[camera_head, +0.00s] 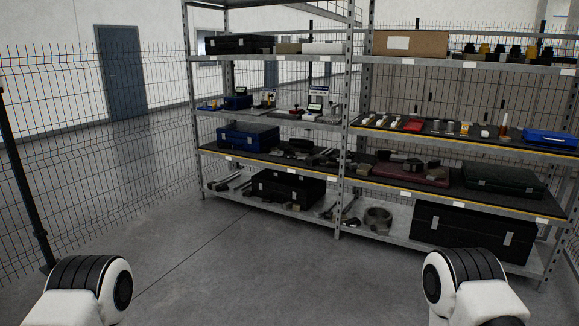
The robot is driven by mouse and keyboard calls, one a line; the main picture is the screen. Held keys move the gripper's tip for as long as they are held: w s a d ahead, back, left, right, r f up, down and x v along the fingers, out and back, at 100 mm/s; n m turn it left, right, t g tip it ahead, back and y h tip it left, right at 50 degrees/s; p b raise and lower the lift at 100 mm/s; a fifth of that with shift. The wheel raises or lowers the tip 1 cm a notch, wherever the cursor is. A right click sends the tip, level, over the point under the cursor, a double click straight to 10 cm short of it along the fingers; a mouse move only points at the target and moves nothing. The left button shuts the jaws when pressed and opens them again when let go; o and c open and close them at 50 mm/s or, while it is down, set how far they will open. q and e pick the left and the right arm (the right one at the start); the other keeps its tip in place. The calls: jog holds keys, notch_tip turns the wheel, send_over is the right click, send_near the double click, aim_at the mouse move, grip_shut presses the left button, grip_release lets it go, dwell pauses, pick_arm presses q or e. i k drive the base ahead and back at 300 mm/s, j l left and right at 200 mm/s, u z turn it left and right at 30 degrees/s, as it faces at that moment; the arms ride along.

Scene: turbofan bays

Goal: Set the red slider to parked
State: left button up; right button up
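No red slider can be made out in this view. A small red item (414,125) lies on the right unit's middle shelf, and a smaller reddish one (296,112) on the left unit's upper-middle shelf; both are too small to identify. Two white and black rounded parts of my own arms show at the bottom left and bottom right. Neither gripper is in view.
A grey metal rack (342,150) with two bays holds cases, tools and small parts. A blue toolbox (248,137) and a large black case (472,231) sit on it. Wire mesh fencing (150,150) stands left and behind. The grey floor (240,270) in front is clear.

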aim_at(296, 109)
jog(key=i+z, duration=0.15)
jog(key=i, duration=3.45)
